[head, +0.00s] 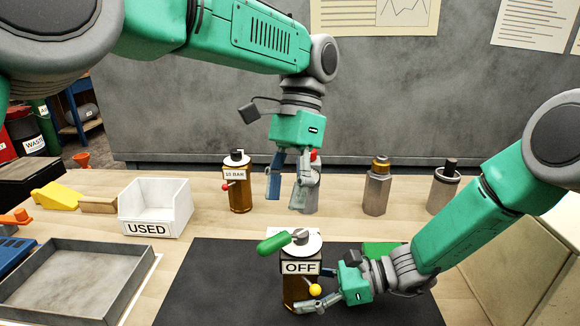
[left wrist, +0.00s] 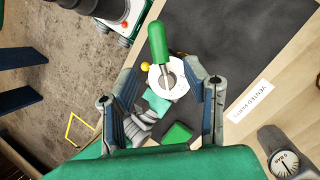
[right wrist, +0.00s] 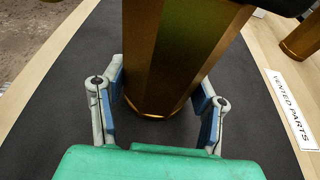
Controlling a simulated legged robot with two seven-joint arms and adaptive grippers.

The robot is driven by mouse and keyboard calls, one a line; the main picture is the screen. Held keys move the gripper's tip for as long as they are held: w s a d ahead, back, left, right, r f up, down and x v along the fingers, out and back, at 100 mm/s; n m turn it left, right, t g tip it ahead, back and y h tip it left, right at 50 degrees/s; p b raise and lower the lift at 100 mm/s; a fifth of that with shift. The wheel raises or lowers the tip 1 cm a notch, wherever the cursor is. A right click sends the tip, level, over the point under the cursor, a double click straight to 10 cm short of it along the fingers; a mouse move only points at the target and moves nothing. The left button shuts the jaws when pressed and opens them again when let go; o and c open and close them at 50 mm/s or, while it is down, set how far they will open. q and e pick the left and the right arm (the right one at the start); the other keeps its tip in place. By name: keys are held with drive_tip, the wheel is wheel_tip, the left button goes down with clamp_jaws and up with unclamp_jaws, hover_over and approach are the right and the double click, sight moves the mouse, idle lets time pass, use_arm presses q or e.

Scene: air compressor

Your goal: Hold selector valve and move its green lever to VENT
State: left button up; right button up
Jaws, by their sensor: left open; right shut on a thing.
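The selector valve (head: 299,268) stands upright on the black mat, with an OFF label on its front, a white top and a small yellow knob. Its green lever (head: 275,243) points left in the head view. In the left wrist view the lever (left wrist: 158,42) points up from the white top (left wrist: 168,80). My right gripper (head: 318,300) is shut on the valve's lower body; the right wrist view shows the brass-coloured body (right wrist: 165,60) between its fingers. My left gripper (head: 286,190) is open and empty, above and behind the valve. No VENT marking is readable.
Behind stand a 10 BAR bottle-shaped part (head: 239,185) and other metal parts (head: 377,188). A white USED bin (head: 152,205) and a grey tray (head: 75,280) are at left. A green piece (head: 382,249) lies behind my right gripper. The black mat (head: 205,285) is clear left of the valve.

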use_arm(q)
drive_tip(key=shift+v, duration=2.5)
drive_tip(key=shift+w, duration=0.1)
use_arm(e)
drive_tip(key=o, duration=1.1)
